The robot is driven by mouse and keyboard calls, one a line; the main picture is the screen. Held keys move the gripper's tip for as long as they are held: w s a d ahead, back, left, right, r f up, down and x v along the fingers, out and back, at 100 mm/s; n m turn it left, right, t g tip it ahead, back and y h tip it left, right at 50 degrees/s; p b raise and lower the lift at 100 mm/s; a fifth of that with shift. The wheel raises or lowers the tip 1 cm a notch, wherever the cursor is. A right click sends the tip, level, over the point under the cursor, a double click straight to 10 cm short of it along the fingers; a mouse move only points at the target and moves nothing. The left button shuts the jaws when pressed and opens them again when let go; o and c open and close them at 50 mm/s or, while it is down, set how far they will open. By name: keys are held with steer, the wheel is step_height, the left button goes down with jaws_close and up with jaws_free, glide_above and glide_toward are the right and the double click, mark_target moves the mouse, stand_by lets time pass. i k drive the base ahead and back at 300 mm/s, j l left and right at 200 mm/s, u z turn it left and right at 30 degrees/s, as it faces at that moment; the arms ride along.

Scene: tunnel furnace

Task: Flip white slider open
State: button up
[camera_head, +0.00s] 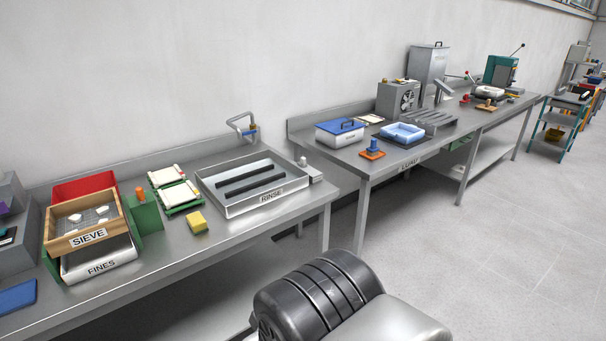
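I cannot pick out a white slider for certain. A small pale block with a knob (312,171) sits at the right end of the RINSE tray (236,211); it is too small to tell whether it slides. Flat white panels on green frames (174,186) lie on the near bench, left of that tray. My gripper is not in view. A black banded part and a grey link of mine fill the bottom centre, in front of the benches.
A second bench (345,160) holds a blue-lidded box (340,137) and machines. Open floor (500,230) lies at right.

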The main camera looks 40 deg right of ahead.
mark_target(302, 162)
steer(key=i+l, duration=0.7)
steer(key=l, duration=0.15)
steer(key=i+l, duration=0.7)
steer(key=l, duration=0.15)
steer(key=i+l, duration=0.7)
steer(key=l, duration=0.15)
steer(key=k+l+z, duration=0.05)
